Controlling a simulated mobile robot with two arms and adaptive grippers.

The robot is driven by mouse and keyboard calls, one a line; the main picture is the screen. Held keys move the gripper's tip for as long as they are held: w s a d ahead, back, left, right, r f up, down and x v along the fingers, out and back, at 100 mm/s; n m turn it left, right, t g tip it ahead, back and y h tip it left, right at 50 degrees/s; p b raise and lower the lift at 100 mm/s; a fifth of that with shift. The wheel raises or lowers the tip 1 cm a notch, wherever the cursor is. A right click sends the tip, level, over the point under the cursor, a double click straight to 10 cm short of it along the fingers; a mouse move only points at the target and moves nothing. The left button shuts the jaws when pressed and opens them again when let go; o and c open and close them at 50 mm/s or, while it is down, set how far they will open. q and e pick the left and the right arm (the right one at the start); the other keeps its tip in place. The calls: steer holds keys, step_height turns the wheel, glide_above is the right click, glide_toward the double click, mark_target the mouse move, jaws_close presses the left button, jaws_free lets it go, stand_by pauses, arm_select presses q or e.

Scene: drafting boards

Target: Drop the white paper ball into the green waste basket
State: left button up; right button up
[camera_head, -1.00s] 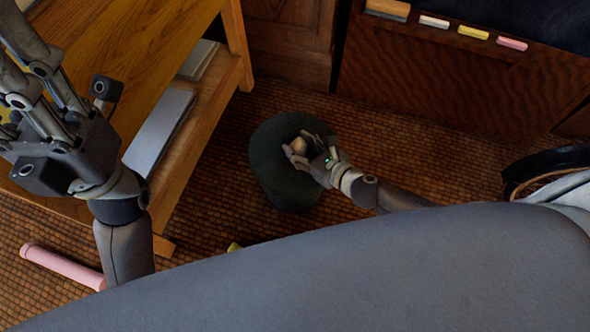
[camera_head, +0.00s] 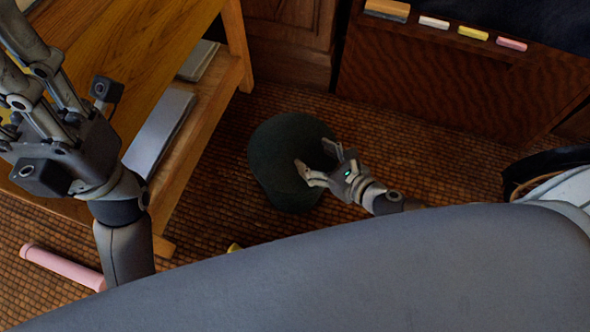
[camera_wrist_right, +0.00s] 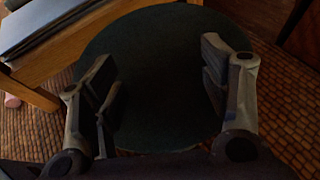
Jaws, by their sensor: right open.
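The green waste basket (camera_head: 272,150) stands on the floor, dark green and round. Its dark inside fills the middle of the right wrist view (camera_wrist_right: 160,40). My right gripper (camera_head: 312,158) is over the basket's right side, fingers apart and nothing between them; the wrist view also shows it open and empty (camera_wrist_right: 162,75). The white paper ball is not visible in any view now, and the basket's inside is too dark to make out contents. My left gripper (camera_head: 40,95) is at the far left, its fingertips partly cut off by the frame.
A wooden table (camera_head: 150,55) with a low shelf holding grey books (camera_head: 162,128) stands left of the basket. A pink cylinder (camera_head: 62,266) lies on the woven floor. A dark wooden panel (camera_head: 440,75) with a chalk ledge is behind. Floor right of the basket is clear.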

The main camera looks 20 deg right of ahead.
steer(key=shift+v, duration=2.9)
